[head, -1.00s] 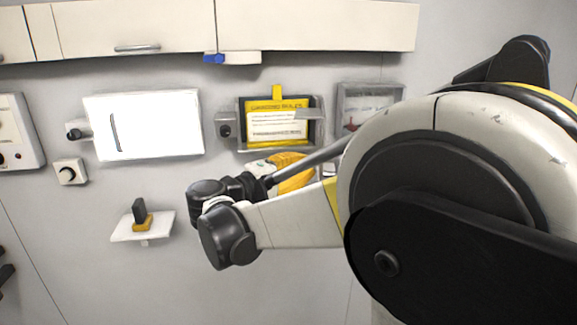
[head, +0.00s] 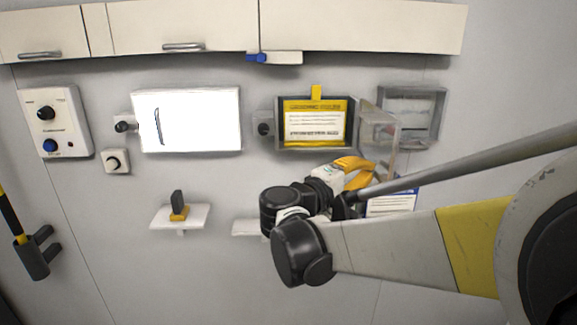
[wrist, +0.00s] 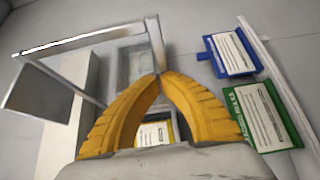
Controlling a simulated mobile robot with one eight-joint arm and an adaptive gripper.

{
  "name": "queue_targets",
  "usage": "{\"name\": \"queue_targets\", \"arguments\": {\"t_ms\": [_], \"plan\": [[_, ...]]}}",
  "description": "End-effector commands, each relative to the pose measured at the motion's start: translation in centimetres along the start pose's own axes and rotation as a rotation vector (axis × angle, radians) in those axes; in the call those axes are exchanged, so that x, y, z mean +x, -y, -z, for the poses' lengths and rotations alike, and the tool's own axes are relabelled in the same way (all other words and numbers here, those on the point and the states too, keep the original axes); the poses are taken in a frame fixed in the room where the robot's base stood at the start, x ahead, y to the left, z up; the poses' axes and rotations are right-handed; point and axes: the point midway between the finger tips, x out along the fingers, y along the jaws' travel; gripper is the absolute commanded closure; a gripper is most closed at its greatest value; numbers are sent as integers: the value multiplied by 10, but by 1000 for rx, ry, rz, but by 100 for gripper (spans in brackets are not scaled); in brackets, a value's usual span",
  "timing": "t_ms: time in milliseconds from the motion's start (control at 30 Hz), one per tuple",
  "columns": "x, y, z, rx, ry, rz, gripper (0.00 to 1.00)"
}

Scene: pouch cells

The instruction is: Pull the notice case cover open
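The notice case (head: 281,141) hangs on the wall with a yellow-bordered notice (head: 327,120) inside. Its clear cover (head: 382,117) stands swung out from the case's right side, so the notice is uncovered. My gripper (head: 369,164) is at the cover's lower edge in the head view. In the wrist view its two yellow fingers (wrist: 159,75) meet at the tips, right at the end of the cover's frame bar (wrist: 155,42). I cannot tell whether the edge is pinched between them or only touched. The notice (wrist: 153,133) shows between the fingers.
A grey case (head: 434,119) hangs right of the cover. A white screen (head: 190,120) and control box (head: 62,112) are left. Cupboards (head: 180,25) run above. A small shelf (head: 193,218) juts out below. Blue (wrist: 233,52) and green (wrist: 265,115) notices show in the wrist view.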

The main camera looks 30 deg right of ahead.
Motion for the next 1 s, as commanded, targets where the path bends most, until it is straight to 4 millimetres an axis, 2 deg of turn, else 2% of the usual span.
{"name": "queue_targets", "arguments": {"t_ms": [400,1000], "plan": [[18,0,-15,0,1,0,100],[19,0,-14,0,0,0,100]]}}
